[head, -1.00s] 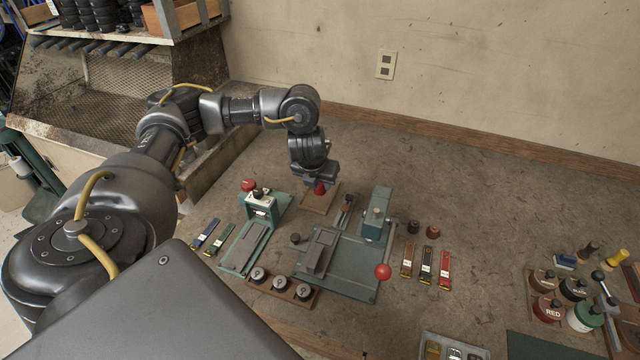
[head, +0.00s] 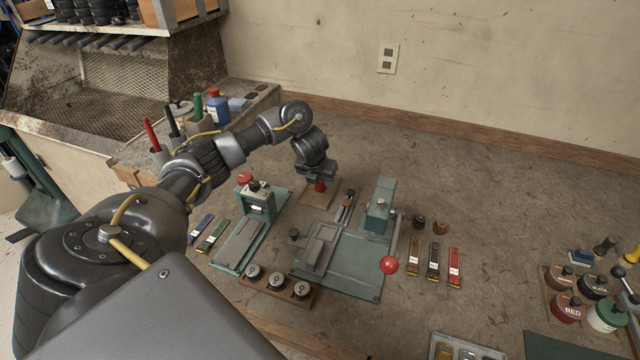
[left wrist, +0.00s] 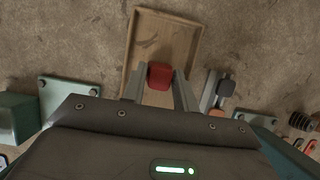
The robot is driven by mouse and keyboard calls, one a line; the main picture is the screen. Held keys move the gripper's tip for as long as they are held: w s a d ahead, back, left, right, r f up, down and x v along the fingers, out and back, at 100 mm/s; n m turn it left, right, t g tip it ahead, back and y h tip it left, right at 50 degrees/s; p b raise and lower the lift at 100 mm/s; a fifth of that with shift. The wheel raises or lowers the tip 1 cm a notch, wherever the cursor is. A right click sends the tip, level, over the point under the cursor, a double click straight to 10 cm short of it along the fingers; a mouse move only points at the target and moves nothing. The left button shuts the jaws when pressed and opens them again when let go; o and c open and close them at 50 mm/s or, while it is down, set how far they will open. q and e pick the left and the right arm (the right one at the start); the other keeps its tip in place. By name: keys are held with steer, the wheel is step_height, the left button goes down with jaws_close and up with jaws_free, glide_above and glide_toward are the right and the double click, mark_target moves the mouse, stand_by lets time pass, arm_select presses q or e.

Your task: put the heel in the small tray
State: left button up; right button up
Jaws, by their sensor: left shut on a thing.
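The heel looks like a small red block (left wrist: 160,75). My left gripper (left wrist: 160,88) is shut on it, with one finger at each side. In the head view the heel (head: 320,187) shows just below the gripper (head: 319,180). The small tray (left wrist: 188,30) is a shallow tan wooden tray with a low rim. The heel and fingertips are over its near part. In the head view the tray (head: 308,198) lies on the bench below the gripper, partly covered by it. I cannot tell whether the heel touches the tray floor.
A green press (head: 262,200) stands left of the tray. A larger green machine (head: 345,265) with a red-balled lever (head: 389,264) stands in front and to the right. The bench behind the tray is clear.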

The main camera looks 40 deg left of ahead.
arm_select(q)
steer(key=shift+f, duration=0.3)
steer(key=shift+r, duration=0.1)
steer(key=o, duration=1)
steer(key=shift+c, duration=0.2)
